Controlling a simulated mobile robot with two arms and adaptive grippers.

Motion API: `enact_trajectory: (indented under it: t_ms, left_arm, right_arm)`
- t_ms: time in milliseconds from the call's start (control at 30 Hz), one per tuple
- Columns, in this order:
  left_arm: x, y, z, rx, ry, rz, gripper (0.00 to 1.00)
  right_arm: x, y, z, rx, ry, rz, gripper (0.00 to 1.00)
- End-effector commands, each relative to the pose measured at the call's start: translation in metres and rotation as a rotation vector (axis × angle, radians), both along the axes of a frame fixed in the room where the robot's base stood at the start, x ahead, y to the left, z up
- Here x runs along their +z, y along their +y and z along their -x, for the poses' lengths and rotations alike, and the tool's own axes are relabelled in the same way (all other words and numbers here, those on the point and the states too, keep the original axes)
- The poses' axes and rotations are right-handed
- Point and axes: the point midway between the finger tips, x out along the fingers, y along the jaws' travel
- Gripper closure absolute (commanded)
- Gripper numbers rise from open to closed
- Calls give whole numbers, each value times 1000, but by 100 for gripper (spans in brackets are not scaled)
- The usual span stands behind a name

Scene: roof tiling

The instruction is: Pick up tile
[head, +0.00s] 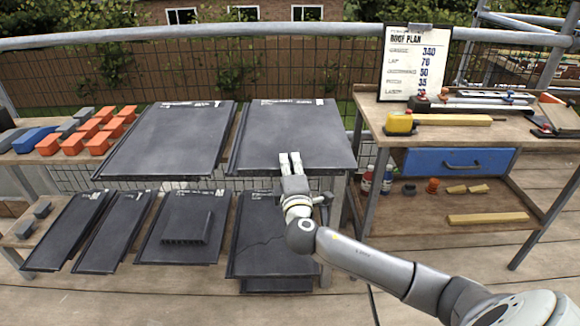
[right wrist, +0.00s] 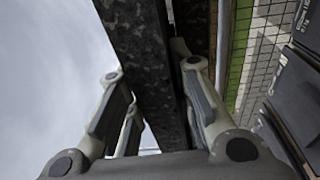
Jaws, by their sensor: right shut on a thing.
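A large dark grey tile (head: 305,125) lies at the top right of the tile rack, with white print along its far edge. My right gripper (head: 290,163) is at its near edge, shut on it. In the right wrist view, a dark slab edge (right wrist: 140,45) runs between the fingers (right wrist: 158,100). The contact itself is partly hidden. Another large tile (head: 165,140) lies to the left. Below are narrow tiles (head: 115,232), a tile with a raised vent (head: 187,226) and a cracked-looking tile (head: 272,235). My left gripper is out of view.
A wooden workbench (head: 470,130) stands on the right with a roof plan board (head: 405,62), a yellow tape measure (head: 400,123) and a blue drawer (head: 458,161). Orange blocks (head: 88,130) sit at the left. A mesh fence and rail (head: 250,29) run behind. Open decking lies in front.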

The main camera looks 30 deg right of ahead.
Motion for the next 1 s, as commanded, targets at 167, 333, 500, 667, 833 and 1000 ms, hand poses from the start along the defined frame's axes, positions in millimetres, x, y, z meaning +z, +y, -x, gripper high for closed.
enact_trajectory:
  t_ms: [167, 333, 500, 667, 833, 1000]
  left_arm:
    - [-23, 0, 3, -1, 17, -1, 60]
    - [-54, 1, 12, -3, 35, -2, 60]
    - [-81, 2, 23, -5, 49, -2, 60]
    - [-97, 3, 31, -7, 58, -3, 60]
    - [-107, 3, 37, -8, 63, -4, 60]
    - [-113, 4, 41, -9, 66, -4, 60]
  right_arm:
    - [32, 3, 6, 2, -12, 2, 100]
    - [62, 14, 29, 3, -13, 2, 100]
    - [87, 27, 57, 4, -11, 0, 100]
    - [102, 39, 88, 2, -12, 0, 100]
    - [112, 49, 111, 0, -12, 1, 100]
    - [118, 55, 124, 0, -12, 3, 100]
